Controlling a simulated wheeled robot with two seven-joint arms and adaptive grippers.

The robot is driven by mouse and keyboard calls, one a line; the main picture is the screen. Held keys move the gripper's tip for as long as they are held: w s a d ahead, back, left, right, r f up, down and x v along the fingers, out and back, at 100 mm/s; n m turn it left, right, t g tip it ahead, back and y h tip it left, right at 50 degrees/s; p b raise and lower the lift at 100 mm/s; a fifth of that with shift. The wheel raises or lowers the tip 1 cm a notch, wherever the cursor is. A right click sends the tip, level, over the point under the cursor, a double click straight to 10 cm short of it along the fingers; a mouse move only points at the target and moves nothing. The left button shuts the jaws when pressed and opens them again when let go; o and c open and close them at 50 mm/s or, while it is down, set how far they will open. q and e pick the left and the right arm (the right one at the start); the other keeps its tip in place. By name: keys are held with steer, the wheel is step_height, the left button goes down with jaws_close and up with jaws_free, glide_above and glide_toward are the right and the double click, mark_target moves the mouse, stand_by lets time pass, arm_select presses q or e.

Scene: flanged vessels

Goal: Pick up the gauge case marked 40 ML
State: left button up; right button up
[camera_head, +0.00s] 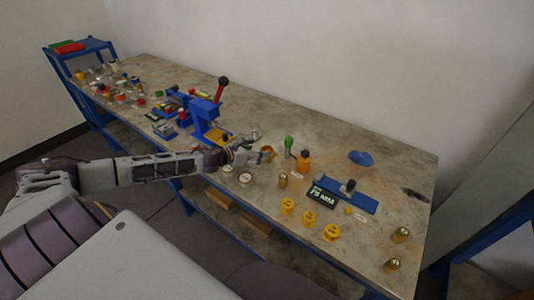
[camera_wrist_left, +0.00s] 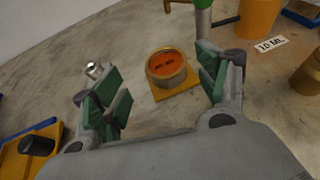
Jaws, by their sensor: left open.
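A round brass-rimmed gauge case (camera_wrist_left: 168,66) with an orange face sits on a small orange-yellow square on the bench. Its dark marking is too small to read for certain. It also shows in the head view as a small orange round thing (camera_head: 267,152) just right of my left gripper (camera_head: 252,154). In the left wrist view my left gripper (camera_wrist_left: 162,88) is open and empty, its green-padded fingers apart. The case lies between and beyond the fingertips, with bench showing on both sides. My right gripper is not in view.
A green-topped post (camera_head: 289,143) and an orange bottle (camera_head: 303,161) stand right of the case. A 10 ML label (camera_wrist_left: 271,44) lies near them. A small metal fitting (camera_wrist_left: 95,70) is by the left finger. A blue press (camera_head: 208,122) stands to the left.

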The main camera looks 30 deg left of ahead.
arm_select(q)
steer(key=shift+w, duration=0.1)
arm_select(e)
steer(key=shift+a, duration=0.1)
arm_select(q)
steer(key=shift+w+d+f, duration=0.25)
steer(key=shift+w+d, duration=0.05)
steer(key=shift+w, duration=0.25)
steer(key=shift+p+x, duration=0.3)
steer(key=shift+x, duration=0.95)
steer(key=shift+w+d+f, duration=0.3)
steer(key=shift+w, duration=0.1)
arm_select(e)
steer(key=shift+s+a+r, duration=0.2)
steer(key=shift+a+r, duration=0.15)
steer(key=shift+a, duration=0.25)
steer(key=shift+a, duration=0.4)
arm_select(q)
steer(key=shift+w, duration=0.1)
steer(key=c, duration=1.2)
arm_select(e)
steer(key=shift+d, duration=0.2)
